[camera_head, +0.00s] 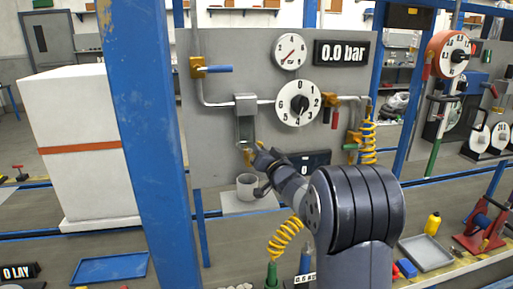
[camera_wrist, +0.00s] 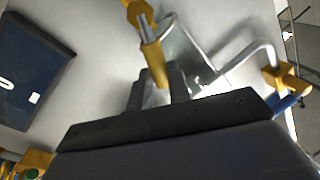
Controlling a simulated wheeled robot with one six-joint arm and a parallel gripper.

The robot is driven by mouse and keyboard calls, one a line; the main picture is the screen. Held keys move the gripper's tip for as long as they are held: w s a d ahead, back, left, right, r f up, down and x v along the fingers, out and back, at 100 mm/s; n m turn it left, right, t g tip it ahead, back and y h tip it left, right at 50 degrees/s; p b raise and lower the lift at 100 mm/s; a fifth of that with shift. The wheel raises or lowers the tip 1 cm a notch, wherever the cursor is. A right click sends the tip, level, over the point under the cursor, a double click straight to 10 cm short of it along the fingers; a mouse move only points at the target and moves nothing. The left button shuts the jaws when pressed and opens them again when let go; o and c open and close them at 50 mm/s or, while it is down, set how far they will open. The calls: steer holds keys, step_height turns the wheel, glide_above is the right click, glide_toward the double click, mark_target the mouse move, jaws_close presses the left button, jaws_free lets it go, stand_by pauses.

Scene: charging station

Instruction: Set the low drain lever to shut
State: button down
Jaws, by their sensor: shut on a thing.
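The low drain lever is a yellow handle that shows in the wrist view (camera_wrist: 154,62), running from a yellow valve body (camera_wrist: 139,13) at the top down to my jaws. My gripper (camera_wrist: 158,88) has its two dark fingers on either side of the lever's end and is shut on it. In the head view my gripper (camera_head: 262,167) is at the grey panel, just right of and below the grey filter housing (camera_head: 245,118). My gripper and wrist hide part of the lever there, so its exact angle is hard to read.
A grey cup (camera_head: 247,184) stands below the filter housing. Another yellow valve (camera_head: 197,68) with a blue handle is at the upper left. A numbered dial (camera_head: 298,103), a gauge (camera_head: 290,51) and a 0.0 bar display (camera_head: 342,53) are above. A yellow coiled hose (camera_head: 369,142) hangs right.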

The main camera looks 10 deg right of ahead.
steer(key=d+f+m+h+b, duration=0.1)
steer(key=f+m+b, duration=0.2)
steer(key=m, duration=0.4)
steer(key=d+f+m+t+h+b, duration=0.1)
steer(key=d+f+m+h+b, duration=0.1)
steer(key=m, duration=0.5)
steer(key=shift+f+m+b, duration=0.3)
steer(key=shift+f+b, duration=0.2)
steer(key=shift+b, duration=0.5)
steer(key=c, duration=1.3)
jaws_free()
steer(key=s+f+b, duration=0.2)
steer(key=s, duration=0.8)
steer(key=shift+s, duration=0.3)
